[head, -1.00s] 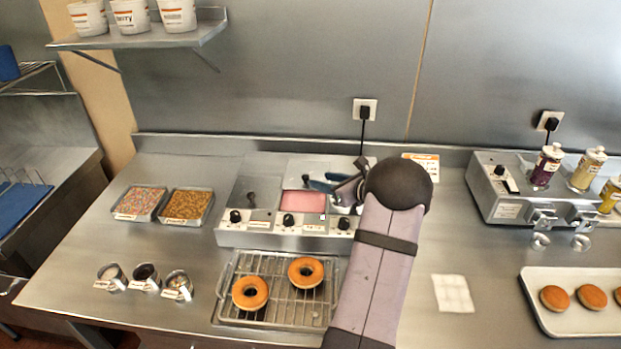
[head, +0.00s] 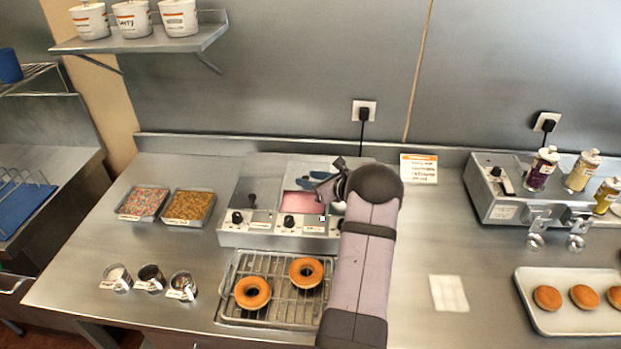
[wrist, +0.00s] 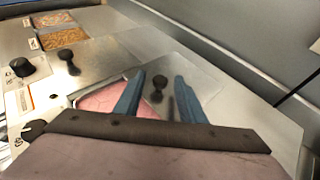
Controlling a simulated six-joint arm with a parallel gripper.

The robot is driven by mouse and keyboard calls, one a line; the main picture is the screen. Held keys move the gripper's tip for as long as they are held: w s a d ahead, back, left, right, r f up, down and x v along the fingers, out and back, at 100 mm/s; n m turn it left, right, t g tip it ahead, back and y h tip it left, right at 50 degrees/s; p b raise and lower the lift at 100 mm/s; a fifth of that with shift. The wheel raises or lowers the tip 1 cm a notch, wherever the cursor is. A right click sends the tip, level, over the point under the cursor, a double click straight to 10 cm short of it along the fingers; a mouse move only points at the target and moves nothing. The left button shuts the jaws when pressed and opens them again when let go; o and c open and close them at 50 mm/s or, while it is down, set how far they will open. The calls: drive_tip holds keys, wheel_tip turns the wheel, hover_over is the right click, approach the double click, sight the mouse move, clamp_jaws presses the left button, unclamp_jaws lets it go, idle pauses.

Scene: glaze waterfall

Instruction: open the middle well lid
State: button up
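The glaze warmer (head: 270,238) holds its wells in a row. The middle well shows pink glaze (head: 297,201) through an opening at its front, also visible in the wrist view (wrist: 103,97). The middle lid (wrist: 193,73) is a flat metal plate lying behind this opening, with a dark knob (wrist: 158,84). My gripper (head: 318,180) is over the middle well. In the wrist view its two blue fingers (wrist: 157,98) are apart, with the knob between them in the picture and space on both sides. Contact with the lid cannot be told. My arm hides the right well.
The left well's lid has its own dark knob (head: 252,201). A wire rack (head: 278,290) with two ring donuts stands in front of the warmer. Two sprinkle trays (head: 190,206) are at left. A bottle warmer (head: 500,205) is at right.

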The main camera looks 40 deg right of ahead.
sight(307, 172)
clamp_jaws()
drive_tip(key=shift+w+d+f+b, duration=0.15)
drive_tip(key=shift+w+d+b, duration=0.5)
drive_tip(key=shift+w+d, duration=1.05)
drive_tip(key=shift+d, duration=0.05)
unclamp_jaws()
drive_tip(key=shift+s+r, duration=0.1)
drive_tip(key=shift+r, duration=0.1)
